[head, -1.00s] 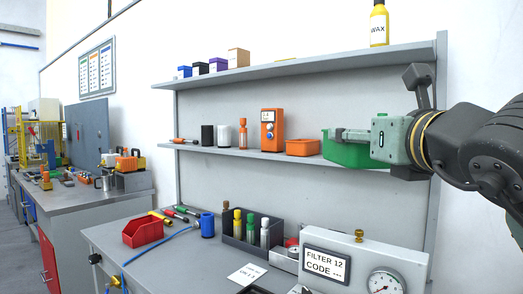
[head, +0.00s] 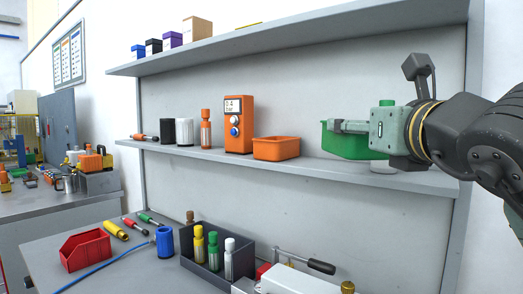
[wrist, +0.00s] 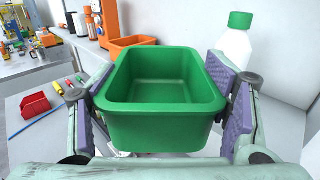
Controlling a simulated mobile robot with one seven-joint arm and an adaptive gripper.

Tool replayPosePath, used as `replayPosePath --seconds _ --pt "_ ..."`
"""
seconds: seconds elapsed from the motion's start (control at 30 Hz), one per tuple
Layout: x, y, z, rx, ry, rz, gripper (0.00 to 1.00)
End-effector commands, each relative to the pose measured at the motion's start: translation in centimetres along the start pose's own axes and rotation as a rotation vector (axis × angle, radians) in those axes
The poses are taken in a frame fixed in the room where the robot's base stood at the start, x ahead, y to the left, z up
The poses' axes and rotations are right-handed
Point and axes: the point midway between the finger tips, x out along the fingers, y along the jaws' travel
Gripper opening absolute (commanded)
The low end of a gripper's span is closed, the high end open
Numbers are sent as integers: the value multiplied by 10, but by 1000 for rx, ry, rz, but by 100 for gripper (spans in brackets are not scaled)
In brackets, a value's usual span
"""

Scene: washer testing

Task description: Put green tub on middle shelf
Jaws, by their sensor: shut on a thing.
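The green tub (head: 345,144) is at the right part of the middle shelf (head: 330,168), upright and empty inside. It also shows large in the middle of the wrist view (wrist: 163,80). My gripper (head: 343,127) is shut on the tub, with a purple-padded finger on each side of it in the wrist view. In the head view the tub's base is close to the shelf surface; I cannot tell whether it touches. My gripper hides part of the tub's right side.
An orange bin (head: 276,148) stands just left of the tub, with an orange gauge box (head: 238,124) beyond it. A white bottle with a green cap (wrist: 234,45) stands close by on the right, mostly hidden in the head view. The upper shelf (head: 300,37) is overhead.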

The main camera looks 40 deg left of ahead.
Motion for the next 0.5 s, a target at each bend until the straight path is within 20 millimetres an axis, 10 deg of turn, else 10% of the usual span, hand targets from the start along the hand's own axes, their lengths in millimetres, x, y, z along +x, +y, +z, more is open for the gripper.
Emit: replayPosePath --seconds 0.27,0.5 --pt "-1 -7 1 3 -1 -1 40" --pt "-7 -62 -2 10 -1 -1 40"
